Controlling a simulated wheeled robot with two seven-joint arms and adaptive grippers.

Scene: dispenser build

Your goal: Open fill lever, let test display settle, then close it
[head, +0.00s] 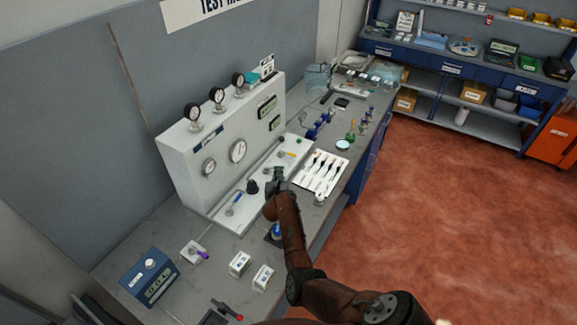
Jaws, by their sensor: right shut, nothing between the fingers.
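The white test panel (180,150) stands at the back of the grey bench, with round gauges and two dark displays (268,106) on its right part. I cannot read the displays. I cannot tell which is the fill lever. My right gripper (278,175) is shut and empty over the base, between these levers, right of a black knob (252,187). My left gripper is out of view.
A white tray of tools (321,173) lies right of my right gripper. A blue meter (150,277) and small white boxes (240,263) stand at the near left. Bottles and blue fittings (318,127) stand farther back. The red floor right of the bench is clear.

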